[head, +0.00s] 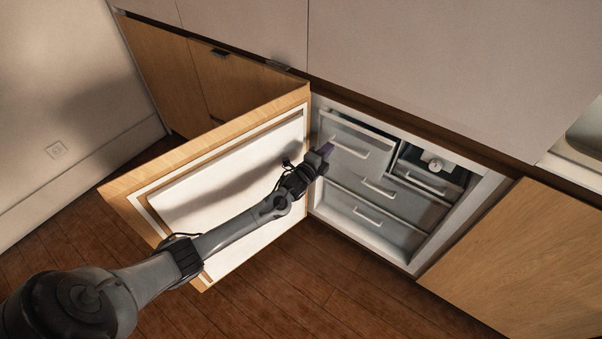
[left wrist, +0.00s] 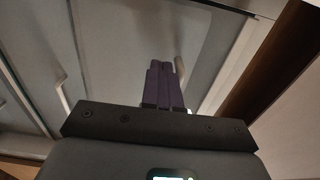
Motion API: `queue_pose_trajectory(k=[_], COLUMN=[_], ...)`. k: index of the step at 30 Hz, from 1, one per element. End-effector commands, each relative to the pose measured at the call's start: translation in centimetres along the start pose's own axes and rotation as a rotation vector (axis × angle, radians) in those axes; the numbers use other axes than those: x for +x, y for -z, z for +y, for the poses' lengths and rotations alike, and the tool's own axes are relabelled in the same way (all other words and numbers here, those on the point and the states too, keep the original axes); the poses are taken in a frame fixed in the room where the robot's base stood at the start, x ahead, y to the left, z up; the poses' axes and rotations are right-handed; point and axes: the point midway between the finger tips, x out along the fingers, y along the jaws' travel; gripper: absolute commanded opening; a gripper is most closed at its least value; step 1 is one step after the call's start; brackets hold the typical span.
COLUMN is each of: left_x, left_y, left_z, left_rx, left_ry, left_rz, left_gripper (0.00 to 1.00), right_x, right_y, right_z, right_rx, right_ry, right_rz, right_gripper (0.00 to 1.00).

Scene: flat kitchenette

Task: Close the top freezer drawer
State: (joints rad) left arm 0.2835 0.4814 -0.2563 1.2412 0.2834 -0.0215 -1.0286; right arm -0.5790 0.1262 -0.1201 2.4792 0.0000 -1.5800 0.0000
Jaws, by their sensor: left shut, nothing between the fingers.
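The freezer compartment stands open in the head view, with several grey drawers with white bar handles. The top drawer (head: 345,137) is at the upper left of the compartment; it seems to stick out a little, but I cannot tell how far. My left gripper (head: 326,151) is shut and empty, its purple fingertips in front of the left part of that drawer's front. In the left wrist view the shut fingers (left wrist: 165,82) point at a pale grey panel; contact cannot be told. My right gripper is not in view.
The wood-edged door (head: 205,142) is swung open to the left, behind my left arm. Lower drawers (head: 367,217) sit below. The wooden floor is clear.

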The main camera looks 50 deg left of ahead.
Motion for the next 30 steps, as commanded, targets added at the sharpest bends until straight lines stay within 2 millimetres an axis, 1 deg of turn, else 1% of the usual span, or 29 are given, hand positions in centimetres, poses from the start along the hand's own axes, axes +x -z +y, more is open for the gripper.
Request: queue_pose_trajectory(k=[1,3,4,12,16,20,21,23,25,27,30], left_x=[-0.6,-1.4,-2.0,-7.2,-9.1,-10.3,-10.6,-10.8,-11.0,-11.1,-11.2], left_y=[0.2,0.4,0.4,0.3,0.3,0.4,1.0,2.7,5.7,8.7,11.8], left_z=[-0.5,-0.6,-0.3,-0.3,-0.2,-0.1,0.1,0.6,1.2,1.3,1.1], left_rx=[0.0,0.0,0.001,0.0,0.0,0.0,-0.002,-0.005,-0.008,-0.009,-0.006], left_ry=[-0.003,-0.003,-0.005,-0.003,-0.003,-0.002,-0.001,0.001,0.002,0.003,0.002], left_rz=[0.003,0.006,0.006,0.006,0.005,0.005,0.006,0.008,0.007,0.006,0.005], left_gripper=[0.0,0.0,0.0,0.0,0.0,0.0,0.0,0.0,0.0,0.0,0.0], right_x=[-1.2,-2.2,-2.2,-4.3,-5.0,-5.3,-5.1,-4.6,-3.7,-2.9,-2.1], right_y=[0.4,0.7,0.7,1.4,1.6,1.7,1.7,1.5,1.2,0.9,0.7], right_z=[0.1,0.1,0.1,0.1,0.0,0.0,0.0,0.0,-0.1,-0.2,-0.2], right_rx=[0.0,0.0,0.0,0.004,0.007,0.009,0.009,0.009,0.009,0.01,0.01], right_ry=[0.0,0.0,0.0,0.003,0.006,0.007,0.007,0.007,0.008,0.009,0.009], right_rz=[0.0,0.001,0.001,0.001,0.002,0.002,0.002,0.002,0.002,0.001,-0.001], right_gripper=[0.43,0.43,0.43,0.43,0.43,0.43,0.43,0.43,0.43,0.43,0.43])
